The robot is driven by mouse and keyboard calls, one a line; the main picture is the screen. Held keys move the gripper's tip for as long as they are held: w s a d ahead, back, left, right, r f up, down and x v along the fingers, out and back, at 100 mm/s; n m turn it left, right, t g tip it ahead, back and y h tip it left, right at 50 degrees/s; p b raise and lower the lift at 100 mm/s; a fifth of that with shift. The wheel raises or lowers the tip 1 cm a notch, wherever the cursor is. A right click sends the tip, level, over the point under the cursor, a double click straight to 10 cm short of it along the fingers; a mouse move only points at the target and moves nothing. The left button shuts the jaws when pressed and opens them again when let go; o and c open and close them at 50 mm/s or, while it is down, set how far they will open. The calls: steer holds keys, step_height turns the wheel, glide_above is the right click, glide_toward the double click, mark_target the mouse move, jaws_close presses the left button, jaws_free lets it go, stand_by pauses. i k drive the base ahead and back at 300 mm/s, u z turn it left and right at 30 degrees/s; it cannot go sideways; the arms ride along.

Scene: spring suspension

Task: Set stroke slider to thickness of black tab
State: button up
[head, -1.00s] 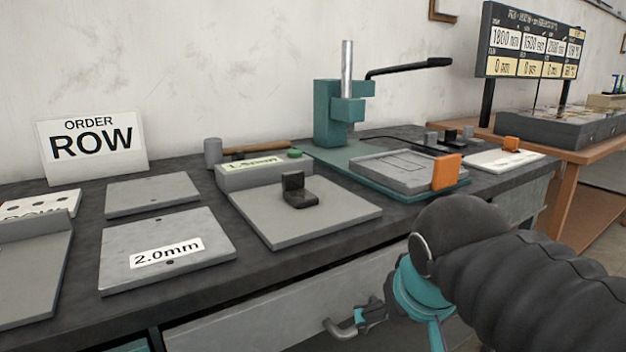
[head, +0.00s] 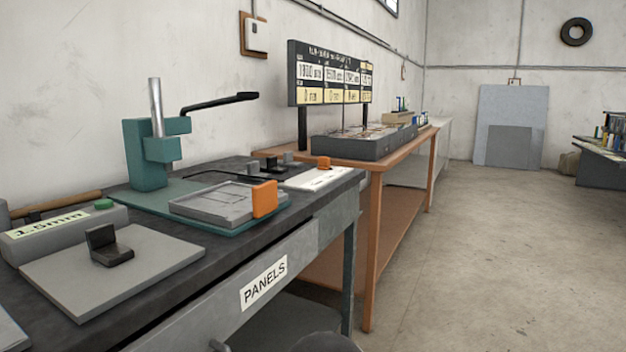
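A black L-shaped tab (head: 108,246) stands on a grey plate (head: 160,258) at the lower left of the bench. Behind it is a grey block with a label (head: 48,224) that seems to read 1.5mm, with a green button (head: 103,204). A small orange block (head: 324,163) sits on a white strip (head: 308,179) at the bench's far end. A larger orange block (head: 264,199) stands at the edge of a grey tray. I cannot tell from any marking which is the stroke slider. My gripper is out of view; a dark part of my arm shows at the bottom edge.
A green press (head: 148,155) with a black lever stands behind the grey tray (head: 205,204). A drawer labelled PANELS (head: 264,282) is in the bench front. A wooden table (head: 385,165) with a display board (head: 330,75) stands beyond. The floor at right is clear.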

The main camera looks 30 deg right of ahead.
mark_target(323, 162)
steer(key=k, duration=0.55)
steer(key=z, duration=0.7)
steer(key=i, duration=0.5)
steer(key=z, duration=0.8)
steer(key=i, duration=1.8)
steer(key=u, duration=0.8)
